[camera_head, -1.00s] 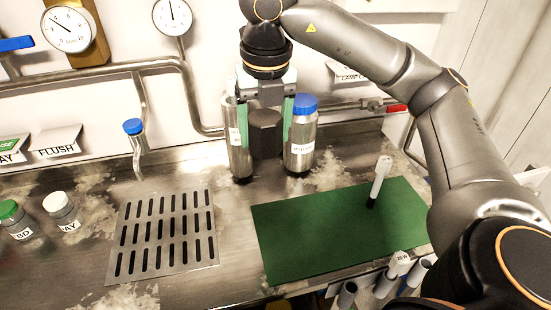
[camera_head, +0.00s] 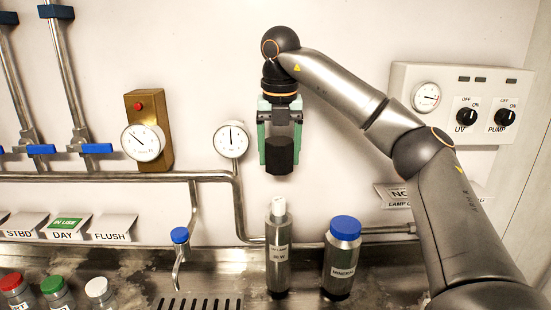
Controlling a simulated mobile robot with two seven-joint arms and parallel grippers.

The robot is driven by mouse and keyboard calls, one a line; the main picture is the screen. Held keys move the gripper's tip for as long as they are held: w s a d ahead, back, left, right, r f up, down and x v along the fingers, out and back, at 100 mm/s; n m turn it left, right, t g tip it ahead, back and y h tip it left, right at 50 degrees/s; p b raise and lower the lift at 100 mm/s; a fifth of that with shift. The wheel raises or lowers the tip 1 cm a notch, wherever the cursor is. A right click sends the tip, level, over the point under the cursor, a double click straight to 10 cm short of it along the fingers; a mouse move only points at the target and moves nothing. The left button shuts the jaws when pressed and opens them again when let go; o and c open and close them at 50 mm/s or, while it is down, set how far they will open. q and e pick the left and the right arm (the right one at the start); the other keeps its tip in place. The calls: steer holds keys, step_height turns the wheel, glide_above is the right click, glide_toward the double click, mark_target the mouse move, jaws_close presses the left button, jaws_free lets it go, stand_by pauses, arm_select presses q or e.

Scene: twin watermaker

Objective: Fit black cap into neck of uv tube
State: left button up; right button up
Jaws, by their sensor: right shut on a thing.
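My right gripper (camera_head: 279,170) is shut on the black cap (camera_head: 280,155), a dark faceted block between its green fingers. It hangs in front of the wall, above the uv tube in the picture. The upright silver cylinder with a white label, which I take to be the uv tube (camera_head: 278,262), stands on the metal counter. A pale, narrower piece (camera_head: 278,208) shows at its top. A clear gap separates cap and tube in the picture; their depth alignment I cannot tell. My left gripper is not in view.
A silver bottle with a blue lid (camera_head: 344,228) stands right of the tube. A small tap (camera_head: 180,240) and a slotted drain (camera_head: 200,303) are to the left. Several lidded jars (camera_head: 55,291) stand at far left. A pipe (camera_head: 110,176) and gauge (camera_head: 230,139) are behind.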

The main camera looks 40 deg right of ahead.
steer(key=shift+f, duration=0.1)
steer(key=b, duration=0.4)
glide_above(278, 200)
steer(key=shift+d+f, duration=0.15)
steer(key=shift+f, duration=2.7)
steer(key=shift+p, duration=0.65)
steer(key=shift+f+b, duration=2.1)
steer(key=shift+f, duration=1.2)
steer(key=o, duration=1.1)
steer(key=shift+r, duration=0.35)
steer(key=r+p, duration=0.1)
steer(key=r, duration=0.3)
steer(key=s+r+p, duration=0.1)
steer(key=r+p, duration=0.1)
steer(key=r, duration=0.1)
steer(key=a+r+p, duration=0.1)
steer(key=r, duration=0.3)
steer(key=shift+s+a+r+p, duration=0.1)
steer(key=shift+s+r+p, duration=0.1)
steer(key=shift+r+p, duration=0.15)
